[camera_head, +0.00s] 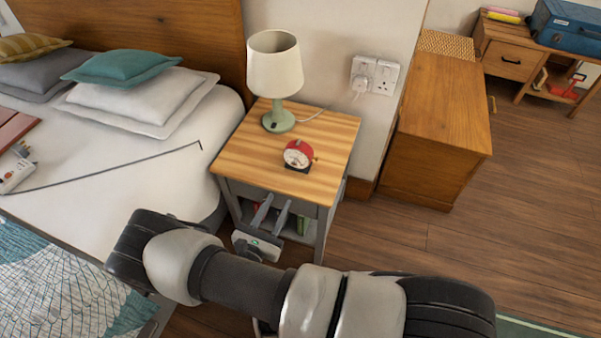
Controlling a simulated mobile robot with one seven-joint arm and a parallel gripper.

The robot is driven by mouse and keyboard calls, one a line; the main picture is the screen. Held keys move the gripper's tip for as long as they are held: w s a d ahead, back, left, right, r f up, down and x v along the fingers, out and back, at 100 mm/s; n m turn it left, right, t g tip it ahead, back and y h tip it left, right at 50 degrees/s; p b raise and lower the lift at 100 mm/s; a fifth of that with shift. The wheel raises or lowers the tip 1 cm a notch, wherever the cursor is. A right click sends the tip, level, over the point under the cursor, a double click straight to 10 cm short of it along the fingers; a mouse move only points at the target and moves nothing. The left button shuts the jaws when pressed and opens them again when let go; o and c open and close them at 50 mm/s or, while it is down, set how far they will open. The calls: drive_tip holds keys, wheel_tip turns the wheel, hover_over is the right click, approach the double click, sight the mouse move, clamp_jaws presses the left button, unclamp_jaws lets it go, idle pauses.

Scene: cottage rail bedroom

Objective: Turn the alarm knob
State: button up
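A small red alarm clock (298,155) with a pale round dial stands on the wooden top of the nightstand (235,158), near its front right part. A small brassy bit shows at the clock's right side; I cannot tell if it is the alarm knob. My gripper (273,208) is in front of the nightstand, below and left of the clock in the picture. Its two grey fingers point up and are apart, with nothing visible between them. The gripper is clear of the clock and hides part of the nightstand's lower shelf.
A lamp (275,75) with a green base stands behind the clock, its cord running to the wall socket (374,76). The bed (120,185) is at left, with a power strip (15,172) on it. A wooden cabinet (440,100) stands at right. Floor at right is clear.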

wheel_tip(320, 180, down, 2)
drive_tip(key=s+n+y, duration=0.1)
drive_tip(key=n+y, duration=0.1)
drive_tip(key=b, duration=0.1)
approach(295, 162)
drive_tip(key=shift+t, duration=0.4)
drive_tip(key=x, duration=0.2)
drive_tip(key=f+x, duration=0.1)
drive_tip(key=x, duration=0.4)
drive_tip(key=shift+w+f, duration=0.15)
drive_tip(key=shift+f, duration=0.2)
clamp_jaws()
